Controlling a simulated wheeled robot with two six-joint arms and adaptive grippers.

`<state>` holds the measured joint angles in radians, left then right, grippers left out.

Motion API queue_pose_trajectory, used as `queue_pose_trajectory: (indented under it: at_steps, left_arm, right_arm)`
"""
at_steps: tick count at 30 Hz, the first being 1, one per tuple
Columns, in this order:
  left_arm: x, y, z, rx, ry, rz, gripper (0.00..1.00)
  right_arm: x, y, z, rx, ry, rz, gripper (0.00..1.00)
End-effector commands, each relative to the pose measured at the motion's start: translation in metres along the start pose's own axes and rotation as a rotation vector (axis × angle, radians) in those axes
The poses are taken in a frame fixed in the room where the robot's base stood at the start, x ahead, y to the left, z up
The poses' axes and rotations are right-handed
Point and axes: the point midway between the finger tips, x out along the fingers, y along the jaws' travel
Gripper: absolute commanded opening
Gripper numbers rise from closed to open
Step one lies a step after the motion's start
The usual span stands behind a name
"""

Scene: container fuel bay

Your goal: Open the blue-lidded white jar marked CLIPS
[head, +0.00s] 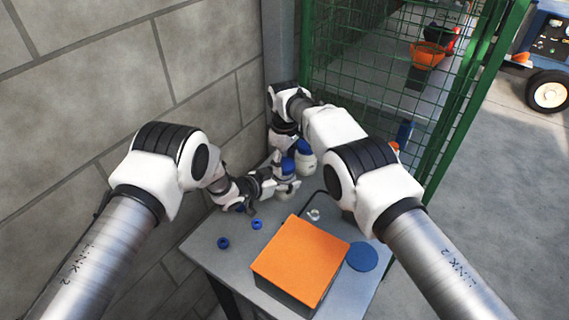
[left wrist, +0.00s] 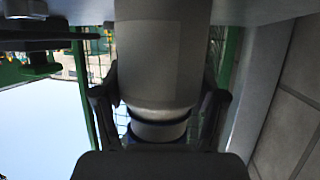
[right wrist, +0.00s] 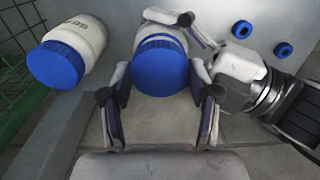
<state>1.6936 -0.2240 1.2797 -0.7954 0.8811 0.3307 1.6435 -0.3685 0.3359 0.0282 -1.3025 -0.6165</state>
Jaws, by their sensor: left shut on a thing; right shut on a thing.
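A white jar with a blue lid (right wrist: 160,66) is between both grippers; its marking cannot be read. It also shows in the head view (head: 288,166), partly hidden, and its pale body fills the middle of the left wrist view (left wrist: 160,60). My left gripper (right wrist: 197,38) is shut on the jar's body from the side. My right gripper (right wrist: 160,108) is shut on the blue lid, a finger on each side. The lid is on the jar. A second blue-lidded white jar (right wrist: 75,48) stands apart; its lettering is too blurred to read.
An orange-topped box (head: 300,258) fills the table's front, with a blue disc (head: 362,257) beside it. Two blue rings (head: 257,224) (head: 223,243) and a small pale item (head: 314,214) lie on the table. A block wall (head: 90,90) and green mesh fence (head: 370,55) close the corner.

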Motion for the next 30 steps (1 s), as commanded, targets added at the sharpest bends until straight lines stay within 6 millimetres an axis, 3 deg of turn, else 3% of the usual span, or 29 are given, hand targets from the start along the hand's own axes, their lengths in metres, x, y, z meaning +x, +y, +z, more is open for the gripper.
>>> queue_pose_trajectory:
  at_steps: [14, 23, 29, 30]
  left_arm:
    - [0.000, 0.000, 0.001, 0.000, -0.002, 0.000, 0.00]
    - [0.000, 0.000, 0.001, 0.000, -0.002, 0.000, 0.00]
    - [0.000, 0.000, 0.001, 0.000, -0.002, 0.000, 0.00]
    - [0.000, 0.000, 0.001, 0.000, -0.002, 0.000, 0.74]
  right_arm:
    - [-0.005, -0.001, 0.000, 0.000, 0.000, -0.001, 0.19]
    - [-0.042, 0.000, 0.000, 0.000, 0.001, 0.001, 0.19]
    - [-0.045, -0.001, 0.000, 0.000, 0.000, -0.001, 0.19]
    - [-0.045, -0.001, 0.000, 0.000, 0.000, -0.001, 0.19]
